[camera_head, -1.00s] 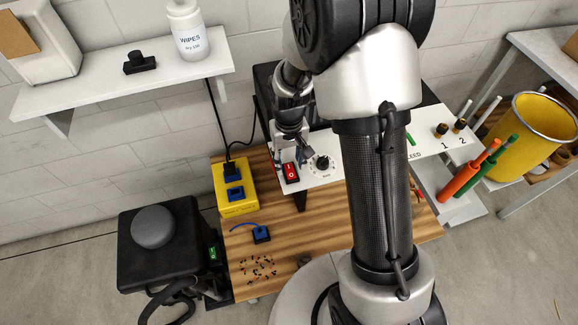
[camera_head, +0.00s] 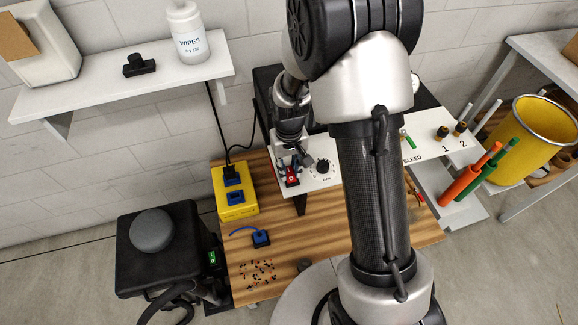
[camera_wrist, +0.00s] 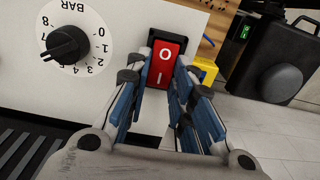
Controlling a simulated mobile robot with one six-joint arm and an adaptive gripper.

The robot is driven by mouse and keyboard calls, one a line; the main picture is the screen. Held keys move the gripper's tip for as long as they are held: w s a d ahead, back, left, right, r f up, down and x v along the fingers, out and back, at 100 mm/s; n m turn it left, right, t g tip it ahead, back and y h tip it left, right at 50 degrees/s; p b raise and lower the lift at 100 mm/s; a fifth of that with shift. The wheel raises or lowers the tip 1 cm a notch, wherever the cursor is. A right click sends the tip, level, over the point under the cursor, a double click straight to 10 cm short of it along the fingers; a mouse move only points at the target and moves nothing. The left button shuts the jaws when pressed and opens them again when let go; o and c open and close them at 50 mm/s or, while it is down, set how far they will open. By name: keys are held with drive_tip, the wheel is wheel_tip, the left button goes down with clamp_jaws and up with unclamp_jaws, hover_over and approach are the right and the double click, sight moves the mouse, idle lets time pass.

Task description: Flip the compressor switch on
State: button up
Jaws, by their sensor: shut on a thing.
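A red rocker switch (camera_wrist: 166,58) with white O and I marks sits in a black frame on the white panel. The O end is farther from my gripper and the I end is nearer. The rocker also shows in the head view (camera_head: 292,178), partly covered by my fingers. My gripper (camera_wrist: 162,92) is at the switch, with blue-padded fingers on both sides of its lower part, shut on it. The exact contact is partly hidden by the fingers. My gripper also shows in the head view (camera_head: 289,163), pointing down at the panel.
A black BAR dial (camera_wrist: 66,45) is beside the switch. A yellow box (camera_head: 236,204) with blue sockets stands left of the panel. A black unit (camera_head: 160,235) with a small green switch (camera_head: 212,257) stands farther left. My arm covers the panel's middle.

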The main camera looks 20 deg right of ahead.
clamp_jaws()
drive_tip(key=shift+p, duration=0.35)
drive_tip(key=shift+w+r+g+p, duration=0.1)
drive_tip(key=shift+g+p, duration=0.6)
drive_tip(key=o, duration=0.8)
unclamp_jaws()
drive_tip(key=shift+f, duration=0.2)
drive_tip(key=shift+c, duration=0.2)
drive_tip(key=shift+r, duration=0.15)
